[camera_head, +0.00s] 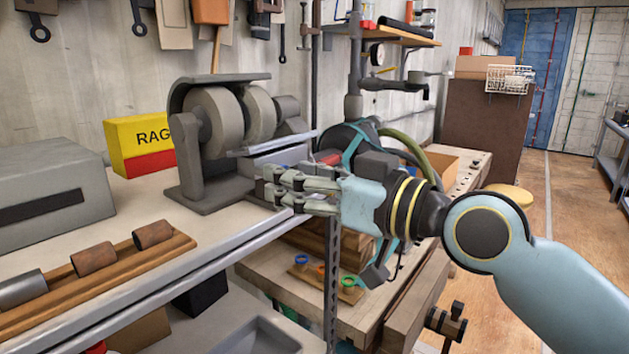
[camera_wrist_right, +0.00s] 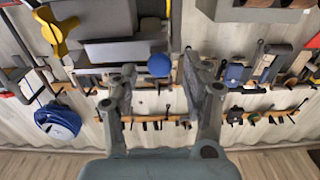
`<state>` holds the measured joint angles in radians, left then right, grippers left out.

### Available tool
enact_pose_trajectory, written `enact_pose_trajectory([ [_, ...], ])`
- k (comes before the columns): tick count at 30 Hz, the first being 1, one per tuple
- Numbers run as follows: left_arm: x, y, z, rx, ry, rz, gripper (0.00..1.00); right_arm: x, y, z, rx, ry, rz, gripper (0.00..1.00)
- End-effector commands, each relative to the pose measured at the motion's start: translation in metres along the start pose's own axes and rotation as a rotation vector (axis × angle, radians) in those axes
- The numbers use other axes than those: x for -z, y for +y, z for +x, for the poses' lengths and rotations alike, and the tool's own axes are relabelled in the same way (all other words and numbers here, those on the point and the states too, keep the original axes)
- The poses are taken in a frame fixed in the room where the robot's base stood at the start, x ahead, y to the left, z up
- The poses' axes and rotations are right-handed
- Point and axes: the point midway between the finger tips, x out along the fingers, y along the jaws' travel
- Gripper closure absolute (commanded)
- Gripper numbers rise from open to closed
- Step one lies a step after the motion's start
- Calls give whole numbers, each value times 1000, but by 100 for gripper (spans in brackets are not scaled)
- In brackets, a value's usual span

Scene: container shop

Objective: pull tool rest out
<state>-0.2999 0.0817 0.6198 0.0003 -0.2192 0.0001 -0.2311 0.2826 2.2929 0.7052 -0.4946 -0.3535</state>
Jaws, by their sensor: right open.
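A grey bench grinder (camera_head: 208,130) with two wheels stands on the workbench in the head view. Its tool rest (camera_head: 278,143) looks like the flat grey plate jutting out in front of the wheels. My right gripper (camera_head: 266,184) is open, just below and in front of that plate, beside the grinder's base. I cannot tell whether it touches the grinder. In the right wrist view, my right gripper (camera_wrist_right: 156,66) has its fingers spread, with a round blue thing (camera_wrist_right: 159,65) showing between them. I cannot tell how far away that thing is. My left gripper is not in view.
A grey metal box (camera_head: 50,190) and a wooden rack (camera_head: 100,280) with cylinders are at the left. A lower wooden bench (camera_head: 300,315) sits below my right arm. Open floor (camera_head: 560,190) is at the right.

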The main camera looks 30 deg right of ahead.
Motion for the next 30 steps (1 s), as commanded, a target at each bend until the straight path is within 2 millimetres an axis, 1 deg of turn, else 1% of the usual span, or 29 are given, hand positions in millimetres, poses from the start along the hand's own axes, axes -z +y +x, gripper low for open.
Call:
enact_pose_trajectory([
  [1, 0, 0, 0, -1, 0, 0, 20, -2, 0, -10, 2, -7, -7, 52],
  [3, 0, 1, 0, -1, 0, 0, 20, -2, 0, -23, 1, -8, -7, 52],
  [6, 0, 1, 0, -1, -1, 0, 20, -2, 1, -37, -1, -7, -6, 52],
  [9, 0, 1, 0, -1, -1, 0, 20, -2, 1, -46, -1, -6, -4, 52],
  [14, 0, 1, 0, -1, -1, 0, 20, -1, 0, -53, 1, -2, -2, 52],
  [20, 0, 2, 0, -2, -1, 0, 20, 0, 0, -53, 1, 0, -1, 52],
  [21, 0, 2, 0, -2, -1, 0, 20, 0, 0, -53, 0, 0, -1, 55],
  [26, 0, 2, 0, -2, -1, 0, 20, -1, 0, -52, 0, 0, -1, 76],
  [29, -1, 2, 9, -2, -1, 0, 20, -8, 0, -51, -2, 6, 2, 89],
  [30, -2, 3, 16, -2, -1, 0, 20, -13, 0, -50, -6, 13, 9, 94],
])
